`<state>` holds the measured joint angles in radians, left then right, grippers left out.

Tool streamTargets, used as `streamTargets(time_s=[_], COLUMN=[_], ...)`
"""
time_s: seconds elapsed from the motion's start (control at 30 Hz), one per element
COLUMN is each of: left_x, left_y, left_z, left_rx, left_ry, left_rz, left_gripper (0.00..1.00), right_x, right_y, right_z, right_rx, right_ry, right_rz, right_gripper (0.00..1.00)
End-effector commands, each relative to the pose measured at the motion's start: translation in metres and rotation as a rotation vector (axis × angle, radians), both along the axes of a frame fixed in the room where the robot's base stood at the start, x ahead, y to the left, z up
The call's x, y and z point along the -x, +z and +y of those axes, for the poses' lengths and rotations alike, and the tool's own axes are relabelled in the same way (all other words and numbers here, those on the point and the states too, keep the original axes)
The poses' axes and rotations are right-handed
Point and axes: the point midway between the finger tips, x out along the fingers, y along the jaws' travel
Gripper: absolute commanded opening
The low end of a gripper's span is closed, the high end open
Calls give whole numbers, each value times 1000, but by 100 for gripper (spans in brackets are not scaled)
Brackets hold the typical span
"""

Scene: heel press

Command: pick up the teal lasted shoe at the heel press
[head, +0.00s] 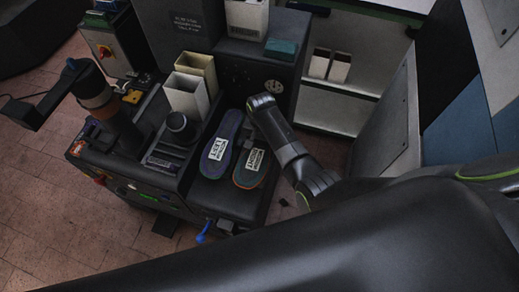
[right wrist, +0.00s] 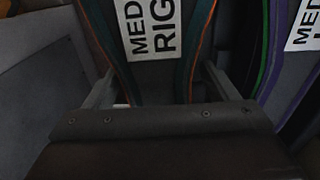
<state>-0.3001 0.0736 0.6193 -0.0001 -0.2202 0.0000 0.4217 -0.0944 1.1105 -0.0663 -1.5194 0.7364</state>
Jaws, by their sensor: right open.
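The teal lasted shoe (head: 249,173) lies on a dark pad at the heel press, with a grey face, teal and orange edging and a white label. In the right wrist view the same shoe (right wrist: 150,72) fills the middle, its label reading "MED… RIG…". My right gripper (right wrist: 160,72) is open, with one finger on each side of the shoe's narrower end. I cannot tell whether the fingers touch it. In the head view the right gripper (head: 256,122) is over the shoe's far end and hides it. My left gripper is not in view.
A purple shoe with green edging (head: 219,147) lies close beside the teal one, on its left. Cream bins (head: 188,92) and a black round knob (head: 180,126) stand left of the shoes. A blue lever (head: 205,231) sticks out in front. A white shelf (head: 335,105) is behind.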

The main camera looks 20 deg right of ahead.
Motion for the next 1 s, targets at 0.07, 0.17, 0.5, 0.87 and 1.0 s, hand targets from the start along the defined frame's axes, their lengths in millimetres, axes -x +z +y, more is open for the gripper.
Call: streamTargets(time_s=[0.07, 0.17, 0.5, 0.87, 1.0], left_x=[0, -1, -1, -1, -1], left_y=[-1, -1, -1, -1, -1], left_z=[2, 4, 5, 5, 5], left_rx=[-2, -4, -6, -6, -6], left_ry=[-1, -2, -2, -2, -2], left_rz=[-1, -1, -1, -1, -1], left_gripper=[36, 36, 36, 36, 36], right_x=[0, 0, 0, -1, -1], right_y=[-7, -11, -11, -9, -9], right_z=[0, 0, 0, 0, 0], right_rx=[0, -1, 0, -1, -1], right_ry=[0, 0, 0, 0, 0], right_rz=[1, 1, 0, -3, -3], right_gripper=[80, 80, 63, 23, 23])
